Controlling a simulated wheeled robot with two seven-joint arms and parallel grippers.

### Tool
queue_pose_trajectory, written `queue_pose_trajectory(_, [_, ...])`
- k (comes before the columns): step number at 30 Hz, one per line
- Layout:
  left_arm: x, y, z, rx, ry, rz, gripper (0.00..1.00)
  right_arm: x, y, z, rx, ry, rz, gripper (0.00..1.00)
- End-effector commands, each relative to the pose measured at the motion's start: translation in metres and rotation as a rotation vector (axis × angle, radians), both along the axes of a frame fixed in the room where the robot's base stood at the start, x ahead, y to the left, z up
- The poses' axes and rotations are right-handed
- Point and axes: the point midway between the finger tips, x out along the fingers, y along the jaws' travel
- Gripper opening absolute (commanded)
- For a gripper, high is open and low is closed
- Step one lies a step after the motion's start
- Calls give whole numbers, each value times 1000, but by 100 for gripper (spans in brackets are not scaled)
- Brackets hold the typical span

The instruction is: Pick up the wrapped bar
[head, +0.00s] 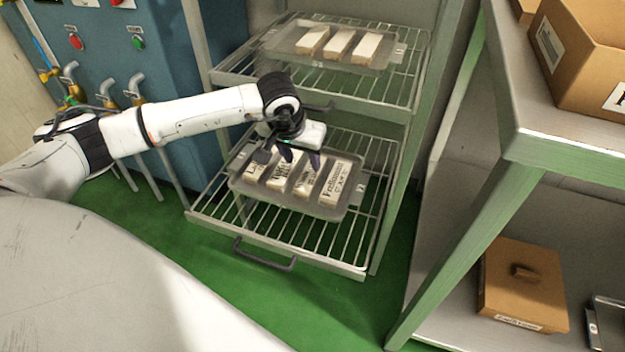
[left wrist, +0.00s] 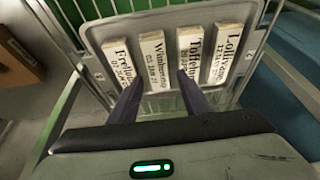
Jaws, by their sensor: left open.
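Several pale bars with printed labels lie side by side in a grey tray (head: 237,184) on the lower wire shelf. They include a right-end bar (head: 333,186) and the bar beside it (head: 307,184). My left gripper (head: 300,158) is open and empty, pointing down over this tray and hiding the far ends of the middle bars. In the left wrist view its fingers (left wrist: 159,83) appear on either side of the second labelled bar from the left (left wrist: 155,60); I cannot tell whether they touch it. My right gripper is not in view.
An upper wire shelf holds a tray (head: 290,58) with 3 pale bars (head: 340,43), close above my left wrist. A metal bench with cardboard boxes (head: 590,60) stands at right, another box (head: 522,285) below. A blue machine with taps (head: 120,60) is at left.

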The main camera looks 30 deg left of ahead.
Motion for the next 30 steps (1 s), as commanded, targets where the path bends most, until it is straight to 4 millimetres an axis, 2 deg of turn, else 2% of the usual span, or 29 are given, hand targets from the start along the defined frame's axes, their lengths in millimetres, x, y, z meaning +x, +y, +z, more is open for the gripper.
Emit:
queue_pose_trajectory(1, [3, 0, -11, -3, 2, 1, 44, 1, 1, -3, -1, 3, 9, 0])
queue_pose_trajectory(3, [6, 0, -19, -3, 1, 2, 44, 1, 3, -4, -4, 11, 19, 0])
queue_pose_trajectory(8, [11, 1, -28, -5, 0, 1, 44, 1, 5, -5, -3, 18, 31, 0])
queue_pose_trajectory(11, [14, -1, -42, -7, 1, 0, 44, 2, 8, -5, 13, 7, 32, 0])
queue_pose_trajectory(17, [26, 1, -69, -8, -1, 3, 44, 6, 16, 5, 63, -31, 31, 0])
queue_pose_trajectory(27, [29, 2, -74, -8, -2, 2, 44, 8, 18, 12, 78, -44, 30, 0])
queue_pose_trajectory(30, [29, 2, -74, -8, -2, 2, 27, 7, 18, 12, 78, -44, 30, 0])
